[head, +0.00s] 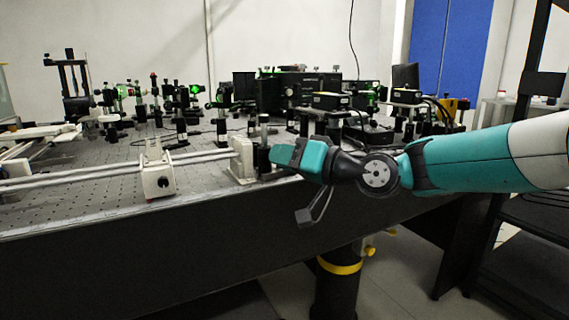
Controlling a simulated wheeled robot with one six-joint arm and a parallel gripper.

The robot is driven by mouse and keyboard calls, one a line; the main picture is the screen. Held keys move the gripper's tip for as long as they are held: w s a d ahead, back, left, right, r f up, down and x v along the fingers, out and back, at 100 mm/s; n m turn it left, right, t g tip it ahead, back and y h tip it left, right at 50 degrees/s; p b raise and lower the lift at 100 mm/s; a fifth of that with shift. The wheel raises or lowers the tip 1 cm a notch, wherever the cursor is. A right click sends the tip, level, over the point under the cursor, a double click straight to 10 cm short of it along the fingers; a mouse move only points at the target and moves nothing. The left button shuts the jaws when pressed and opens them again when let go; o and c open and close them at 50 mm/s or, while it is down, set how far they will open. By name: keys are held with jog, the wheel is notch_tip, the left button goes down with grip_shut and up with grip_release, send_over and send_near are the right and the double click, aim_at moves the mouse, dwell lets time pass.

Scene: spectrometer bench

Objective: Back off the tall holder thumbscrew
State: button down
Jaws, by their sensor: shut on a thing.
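The tall holder (262,158) is a dark upright post holder with a pale metal post (263,127) rising from it, near the front edge of the optical bench. My gripper (273,157) reaches in from the right, roughly level, with its tip against the right side of the holder. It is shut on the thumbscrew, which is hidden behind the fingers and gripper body. The holder looks upright. How far the screw is turned cannot be seen.
A white rail block (241,160) stands just left of the holder. Twin rails (90,178) run left to another white block (158,176). Several dark optical mounts and boxes (330,101) crowd the bench behind. The bench's dark front side (150,250) drops below my gripper.

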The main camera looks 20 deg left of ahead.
jog(key=shift+f, duration=0.1)
dwell(0.3)
jog(key=c, duration=1.1)
grip_release()
jog(key=s+d, duration=0.1)
jog(key=d, duration=0.4)
jog(key=s+d, duration=0.1)
jog(key=d, duration=0.5)
jog(key=s+d+b, duration=0.1)
jog(key=d, duration=0.5)
jog(key=shift+d, duration=0.1)
jog(key=shift+s, duration=0.1)
